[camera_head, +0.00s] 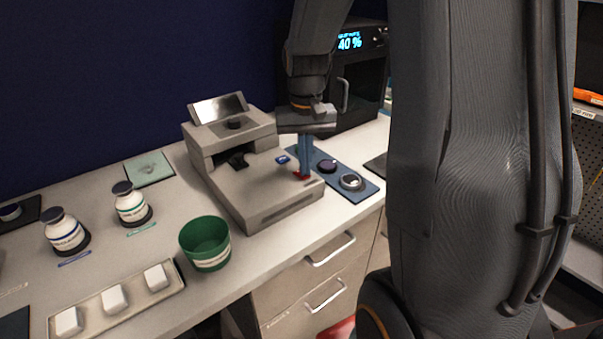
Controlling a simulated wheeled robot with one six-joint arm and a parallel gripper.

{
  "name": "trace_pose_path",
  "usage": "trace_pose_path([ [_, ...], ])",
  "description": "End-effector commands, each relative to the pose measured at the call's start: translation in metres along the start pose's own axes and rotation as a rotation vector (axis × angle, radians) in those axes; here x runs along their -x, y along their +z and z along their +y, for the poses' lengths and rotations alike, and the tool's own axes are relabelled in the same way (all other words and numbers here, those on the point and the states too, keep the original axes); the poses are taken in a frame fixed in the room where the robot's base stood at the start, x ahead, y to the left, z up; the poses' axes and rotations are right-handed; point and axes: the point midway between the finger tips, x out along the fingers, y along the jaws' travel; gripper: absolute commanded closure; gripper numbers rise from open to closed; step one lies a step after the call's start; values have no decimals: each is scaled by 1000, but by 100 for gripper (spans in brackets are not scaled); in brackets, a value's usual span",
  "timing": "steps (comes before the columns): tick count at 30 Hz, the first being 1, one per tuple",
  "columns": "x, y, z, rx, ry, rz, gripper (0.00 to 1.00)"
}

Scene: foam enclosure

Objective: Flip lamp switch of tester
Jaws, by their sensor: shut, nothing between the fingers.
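The tester (253,190) is a grey boxy machine on the bench, with a tilted screen (218,108) at its back and a dark slot in its front part. On its low front deck are a blue piece (283,160) and a red piece (301,176); I cannot tell for sure which is the lamp switch. My gripper (305,174) points down over the right end of this deck, its blue fingers shut and empty. The fingertips are at or just above the red piece and partly cover it; contact cannot be told.
A green cup (205,244) stands close in front of the tester. Two white bottles (131,203) (65,232) and a tray (118,303) with white blocks are at left. A blue mat (362,190) with round items lies right of the tester. A dark oven-like box (358,85) stands behind.

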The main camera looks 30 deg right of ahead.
Motion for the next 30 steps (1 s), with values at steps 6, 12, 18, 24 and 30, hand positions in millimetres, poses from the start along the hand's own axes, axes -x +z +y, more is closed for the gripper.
trace_pose_path([
  [6, -3, 0, 0, 0, 0, 0, 100],
  [12, -5, 0, 0, 0, 0, 0, 100],
  [18, 4, 0, 0, 0, 0, 0, 100],
  [24, 19, 0, 0, 0, 0, 1, 100],
  [30, 33, 0, 0, 0, 0, 1, 100],
])
